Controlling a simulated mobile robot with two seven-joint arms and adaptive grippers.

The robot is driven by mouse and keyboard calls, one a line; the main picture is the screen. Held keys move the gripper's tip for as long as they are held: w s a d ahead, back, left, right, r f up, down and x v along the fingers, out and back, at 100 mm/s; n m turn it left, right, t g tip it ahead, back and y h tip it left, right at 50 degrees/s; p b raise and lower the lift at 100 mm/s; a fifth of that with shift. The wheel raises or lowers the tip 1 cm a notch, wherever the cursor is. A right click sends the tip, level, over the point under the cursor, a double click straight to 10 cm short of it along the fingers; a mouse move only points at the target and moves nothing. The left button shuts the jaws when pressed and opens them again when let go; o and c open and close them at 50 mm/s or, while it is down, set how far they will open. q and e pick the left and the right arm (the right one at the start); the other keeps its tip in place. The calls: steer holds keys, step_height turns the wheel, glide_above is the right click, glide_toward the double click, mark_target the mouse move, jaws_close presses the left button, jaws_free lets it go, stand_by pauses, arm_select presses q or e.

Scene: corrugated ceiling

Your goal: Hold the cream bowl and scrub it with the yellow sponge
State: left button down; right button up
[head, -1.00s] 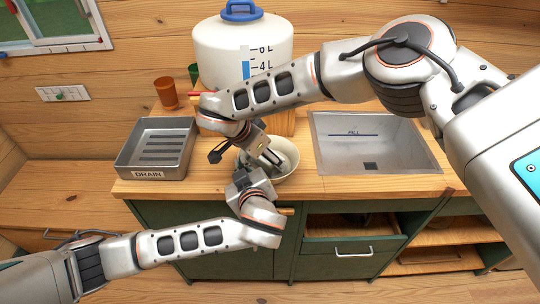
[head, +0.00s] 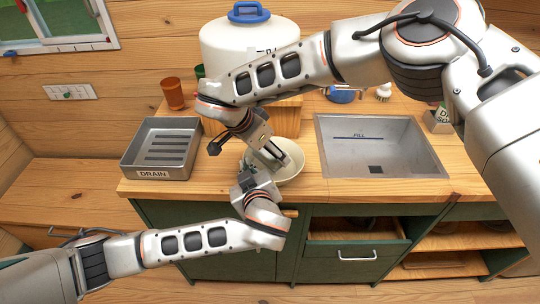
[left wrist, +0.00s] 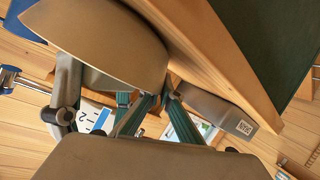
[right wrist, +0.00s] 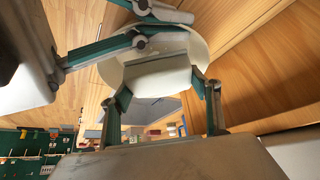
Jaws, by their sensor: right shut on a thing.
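The cream bowl (head: 292,160) is at the counter's front edge, between the drain tray and the sink. It also fills the upper part of the left wrist view (left wrist: 95,45). My left gripper (head: 250,180) is at the bowl's near left rim, its fingers either side of the wall; whether they clamp it is unclear. My right gripper (head: 272,158) reaches into the bowl from above. In the right wrist view its fingers are shut on a pale block, apparently the yellow sponge (right wrist: 155,78), which looks whitish there. The sponge is hidden in the head view.
A metal drain tray (head: 160,148) stands left and a sink (head: 380,146) right. A white water container (head: 225,45) and an orange cup (head: 172,93) stand behind. A brush (head: 384,92) and a soap holder (head: 437,120) are beyond the sink. My right forearm crosses above the counter.

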steer(key=shift+r, duration=2.15)
arm_select(q)
steer(key=c, duration=2.2)
jaws_free()
